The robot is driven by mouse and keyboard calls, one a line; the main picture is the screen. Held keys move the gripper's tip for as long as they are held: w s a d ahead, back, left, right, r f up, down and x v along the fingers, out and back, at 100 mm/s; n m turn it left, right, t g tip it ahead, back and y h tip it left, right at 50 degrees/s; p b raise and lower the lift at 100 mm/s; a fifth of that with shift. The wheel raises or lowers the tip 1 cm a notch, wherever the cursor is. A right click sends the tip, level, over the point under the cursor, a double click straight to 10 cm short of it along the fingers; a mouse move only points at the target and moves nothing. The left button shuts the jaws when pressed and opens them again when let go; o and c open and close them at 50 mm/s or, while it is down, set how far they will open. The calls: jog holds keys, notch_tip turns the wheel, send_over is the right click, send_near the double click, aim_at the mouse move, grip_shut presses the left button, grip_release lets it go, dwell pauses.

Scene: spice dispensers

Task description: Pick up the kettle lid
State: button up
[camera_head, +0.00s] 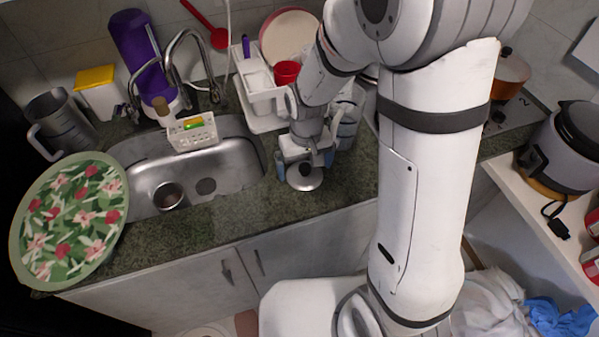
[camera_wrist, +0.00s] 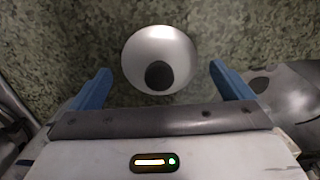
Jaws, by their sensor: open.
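The kettle lid (camera_head: 306,182) is a small round silver disc with a dark knob. It lies on the green speckled counter in the head view, right of the sink. In the wrist view the lid (camera_wrist: 158,42) lies just beyond and between the fingertips, knob towards the camera. My gripper (camera_head: 304,166) points down over the lid. Its two blue fingers stand apart in the wrist view (camera_wrist: 160,69), one on each side of the lid, with nothing held. A shiny metal body, likely the kettle (camera_wrist: 289,92), is at the right of the wrist view, partly cut off.
The dish rack (camera_head: 262,110) with a red cup (camera_head: 286,72) stands behind the gripper. The sink (camera_head: 195,180) is to the left, with a floral plate (camera_head: 70,220) further left. Bare counter (camera_head: 240,215) lies in front of the lid.

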jog(key=shift+f, duration=1.1)
jog(key=c, duration=0.8)
jog(key=shift+r, duration=0.1)
jog(key=shift+c, duration=0.2)
